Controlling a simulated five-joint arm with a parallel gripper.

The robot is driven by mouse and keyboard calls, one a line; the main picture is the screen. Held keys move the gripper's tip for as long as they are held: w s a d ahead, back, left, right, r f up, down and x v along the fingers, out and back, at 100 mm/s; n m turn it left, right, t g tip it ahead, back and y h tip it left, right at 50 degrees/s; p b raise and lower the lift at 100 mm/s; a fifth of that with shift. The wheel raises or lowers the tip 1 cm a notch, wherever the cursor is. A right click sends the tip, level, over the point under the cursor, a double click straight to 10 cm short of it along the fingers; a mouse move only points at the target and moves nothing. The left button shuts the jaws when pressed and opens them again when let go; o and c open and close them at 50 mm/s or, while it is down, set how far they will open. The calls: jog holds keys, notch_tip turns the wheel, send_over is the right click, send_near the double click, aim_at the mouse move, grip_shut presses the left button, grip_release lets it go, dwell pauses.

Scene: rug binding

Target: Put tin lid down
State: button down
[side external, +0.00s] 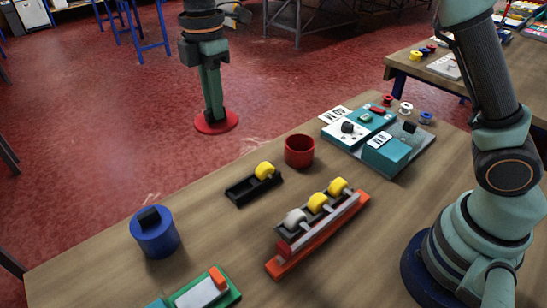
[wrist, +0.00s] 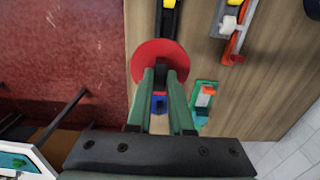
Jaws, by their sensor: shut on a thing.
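The tin lid (side external: 208,126) is a flat red disc. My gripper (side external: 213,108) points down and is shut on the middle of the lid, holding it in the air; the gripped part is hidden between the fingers. In the wrist view the lid (wrist: 147,53) shows at the fingertips of my gripper (wrist: 161,72). In the side view the lid appears against the red floor, beyond the table's far edge. A red tin (side external: 299,152) with an open top stands on the table, to the right of and lower than the lid in that picture. I cannot make out this tin in the wrist view.
A blue tin (side external: 155,238) with a black handle stands front left on the table (side external: 215,235). A black tray (side external: 242,191) holds a yellow spool. An orange rack (side external: 290,261) holds several spools. A green tray (side external: 230,294) is in front; a teal machine (side external: 385,150) is behind.

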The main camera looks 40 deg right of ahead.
jog(key=s+a+f, duration=0.1)
jog(key=a, duration=0.4)
jog(key=f, duration=1.5)
jog(key=shift+s+a+f, duration=0.1)
jog(key=shift+s+f, duration=0.1)
jog(key=shift+f, duration=2.4)
jog(key=shift+f, duration=0.1)
jog(key=c, duration=0.8)
grip_release()
